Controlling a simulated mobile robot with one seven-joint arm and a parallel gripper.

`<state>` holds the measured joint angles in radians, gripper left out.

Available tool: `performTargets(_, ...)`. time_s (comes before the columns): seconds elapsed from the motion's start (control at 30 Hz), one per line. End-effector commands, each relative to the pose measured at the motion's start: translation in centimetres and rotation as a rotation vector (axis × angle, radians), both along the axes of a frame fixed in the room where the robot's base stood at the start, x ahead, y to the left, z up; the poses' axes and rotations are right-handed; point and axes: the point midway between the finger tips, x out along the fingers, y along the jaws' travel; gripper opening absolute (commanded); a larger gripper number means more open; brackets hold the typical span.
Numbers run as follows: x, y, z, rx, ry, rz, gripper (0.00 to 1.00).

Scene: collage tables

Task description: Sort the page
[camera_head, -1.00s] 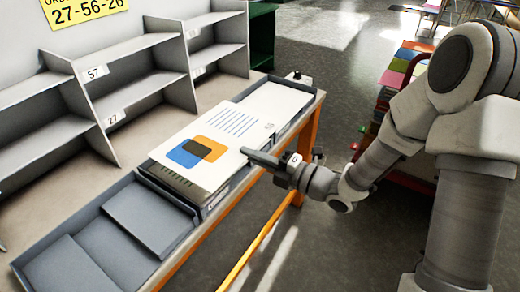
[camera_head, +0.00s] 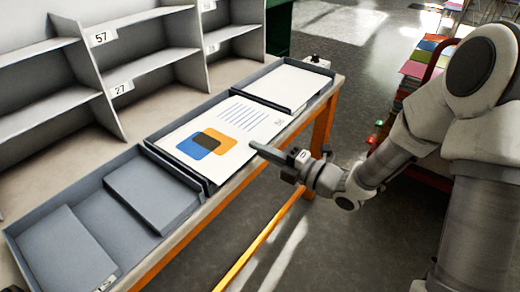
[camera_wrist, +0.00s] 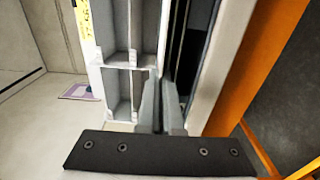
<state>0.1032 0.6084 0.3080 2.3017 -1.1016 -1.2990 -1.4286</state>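A white page (camera_head: 222,132) with overlapping blue and orange squares and printed lines lies flat in the middle tray (camera_head: 207,184) on the narrow table. My gripper (camera_head: 258,148) is beside the near right edge of the page, above the tray's front rim. I cannot tell whether the fingertips touch the page. In the wrist view my two fingers (camera_wrist: 163,104) are close together, with no page visible between them.
A grey tray with two raised blocks (camera_head: 152,193) is at the left. A tray with blank white sheets (camera_head: 292,86) is at the right. Grey numbered shelves (camera_head: 150,60) stand behind. A colourful stack (camera_head: 424,62) is beyond my arm. Open floor lies in front.

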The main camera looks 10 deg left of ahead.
Motion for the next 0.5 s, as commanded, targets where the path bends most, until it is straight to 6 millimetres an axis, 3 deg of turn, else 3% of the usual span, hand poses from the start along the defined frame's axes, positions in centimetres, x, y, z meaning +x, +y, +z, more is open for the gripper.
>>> performTargets(0.13,0.0,0.0,0.1,0.0,0.0,0.0,0.0)
performTargets(0.37,0.0,0.0,0.08,0.0,0.0,0.0,0.37)
performTargets(0.5,0.01,0.0,0.08,0.0,0.0,0.0,0.37)
